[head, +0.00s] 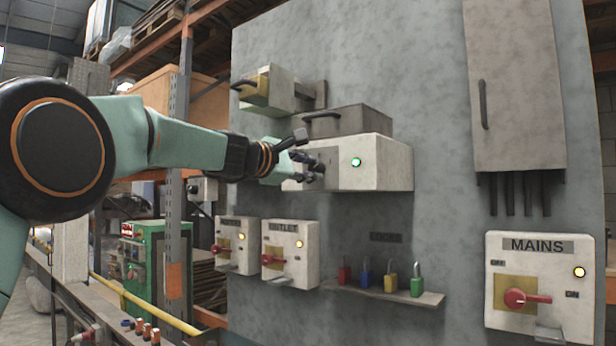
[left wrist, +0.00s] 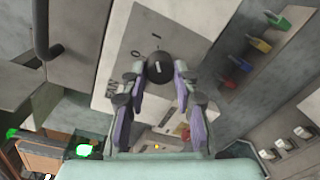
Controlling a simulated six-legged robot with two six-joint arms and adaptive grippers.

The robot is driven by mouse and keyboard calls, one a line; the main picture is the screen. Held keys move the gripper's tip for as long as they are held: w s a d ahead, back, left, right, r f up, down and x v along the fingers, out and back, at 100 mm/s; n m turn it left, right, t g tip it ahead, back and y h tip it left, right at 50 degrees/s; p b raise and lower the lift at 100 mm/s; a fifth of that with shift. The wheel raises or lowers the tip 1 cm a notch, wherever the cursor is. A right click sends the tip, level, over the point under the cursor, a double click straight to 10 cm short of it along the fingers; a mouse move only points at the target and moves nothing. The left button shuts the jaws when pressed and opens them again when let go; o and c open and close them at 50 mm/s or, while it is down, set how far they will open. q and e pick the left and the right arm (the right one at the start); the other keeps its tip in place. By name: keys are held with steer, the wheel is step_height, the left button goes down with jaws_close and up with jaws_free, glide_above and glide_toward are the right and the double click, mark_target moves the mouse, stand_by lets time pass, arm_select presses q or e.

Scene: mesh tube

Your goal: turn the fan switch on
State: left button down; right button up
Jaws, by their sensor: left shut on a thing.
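The fan switch appears to be the white box (head: 385,165) on the grey panel, with a grey plate and a lit green lamp (head: 356,162). In the left wrist view, its round black knob (left wrist: 158,66) stands on the grey plate (left wrist: 150,28), which carries small dark marks. My left gripper (head: 312,168) reaches in from the left and is shut on this knob; its fingers (left wrist: 156,78) lie on both sides of it. The fingers hide most of the knob in the head view, and I cannot tell its exact turn angle. My right gripper is not in view.
Below are two smaller switch boxes with red knobs (head: 290,252) and a shelf (head: 430,299) with several coloured padlocks. A MAINS box (head: 545,285) is at lower right. A grey box with a handle (head: 350,121) sits just above the switch, and a handled unit (head: 275,90) at upper left.

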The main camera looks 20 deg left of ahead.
arm_select(q)
steer(key=shift+d+f+m+b, duration=0.1)
steer(key=shift+m+b, duration=0.25)
steer(key=shift+m, duration=0.45)
steer(key=c, duration=1.4)
jaws_free()
steer(key=o, duration=0.4)
steer(key=shift+s, duration=0.15)
steer(key=shift+v, duration=3.7)
